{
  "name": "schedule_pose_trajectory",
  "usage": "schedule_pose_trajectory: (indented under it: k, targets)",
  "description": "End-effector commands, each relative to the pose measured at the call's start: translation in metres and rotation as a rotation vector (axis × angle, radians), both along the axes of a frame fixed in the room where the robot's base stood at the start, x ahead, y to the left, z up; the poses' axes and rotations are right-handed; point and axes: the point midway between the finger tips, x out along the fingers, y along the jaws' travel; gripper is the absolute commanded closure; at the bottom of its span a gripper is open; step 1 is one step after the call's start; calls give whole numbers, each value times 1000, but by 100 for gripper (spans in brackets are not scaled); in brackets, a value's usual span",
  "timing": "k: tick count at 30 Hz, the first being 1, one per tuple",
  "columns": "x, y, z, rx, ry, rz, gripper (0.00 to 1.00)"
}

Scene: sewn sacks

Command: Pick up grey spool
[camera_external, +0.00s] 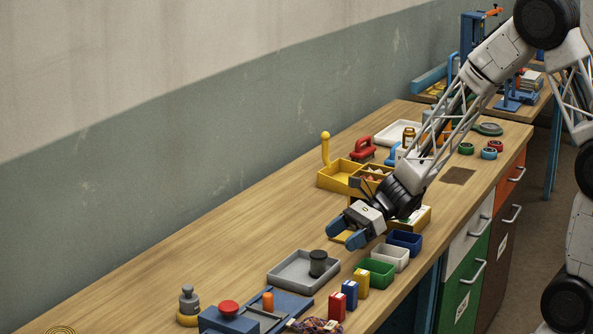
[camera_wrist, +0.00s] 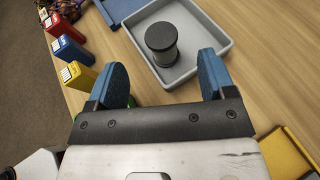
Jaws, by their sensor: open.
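A dark grey spool (camera_external: 318,263) stands upright in the right part of a shallow grey tray (camera_external: 283,270) on the bench. In the wrist view the spool (camera_wrist: 162,44) has a dark round top and stands in the tray (camera_wrist: 218,41), ahead of and between my fingertips. My gripper (camera_external: 346,235) has blue fingers and hangs above the bench, beyond the tray toward the back right. It also shows in the wrist view (camera_wrist: 157,80), with its fingers spread apart and nothing between them. The spool is apart from the fingers.
Blue, white and green bins (camera_external: 376,273) line the front edge right of the tray. Yellow, blue and red boxes (camera_external: 350,293) stand in front of it. A blue press with a red knob (camera_external: 229,308) is at the near left. The bench behind the tray is clear.

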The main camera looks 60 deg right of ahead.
Motion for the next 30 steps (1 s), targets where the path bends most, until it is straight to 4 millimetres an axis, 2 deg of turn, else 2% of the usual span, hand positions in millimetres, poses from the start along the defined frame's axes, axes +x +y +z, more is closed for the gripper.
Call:
schedule_pose_trajectory:
  k: [10,24,30]
  targets:
    - [9,18,-8,0,1,2,24]
    - [11,21,-10,-1,0,1,24]
    - [16,29,-16,-1,1,2,24]
